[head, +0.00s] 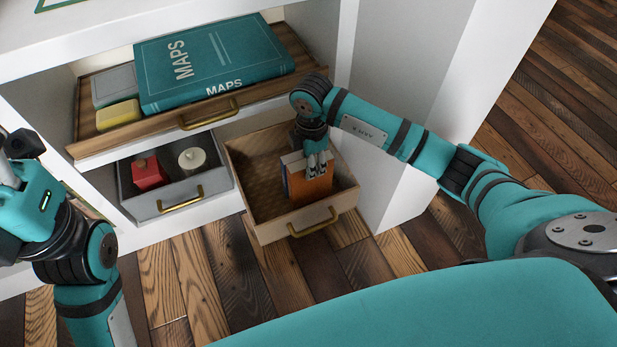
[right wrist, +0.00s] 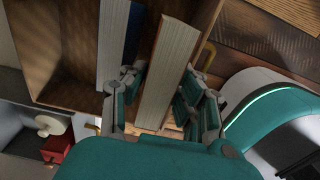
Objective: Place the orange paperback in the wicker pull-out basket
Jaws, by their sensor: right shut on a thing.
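The orange paperback (head: 312,187) stands upright inside the open wicker pull-out basket (head: 272,232), toward its right side. My right gripper (head: 318,165) reaches down from above and is shut on the orange paperback. In the right wrist view its pale page edge (right wrist: 168,65) lies between my two fingers. A blue-covered book (head: 286,184) stands close beside it in the basket; its pages show in the right wrist view (right wrist: 113,45). I cannot tell whether the paperback touches the basket floor. My left gripper (head: 14,180) is at the left edge, partly cut off.
Left of the basket, an open grey drawer (head: 165,205) holds a red object (head: 149,173) and a cream lidded pot (head: 192,160). Above, a pulled-out wooden shelf (head: 150,133) carries a teal maps book (head: 210,62) and a yellow block (head: 117,115). The basket's left half is empty.

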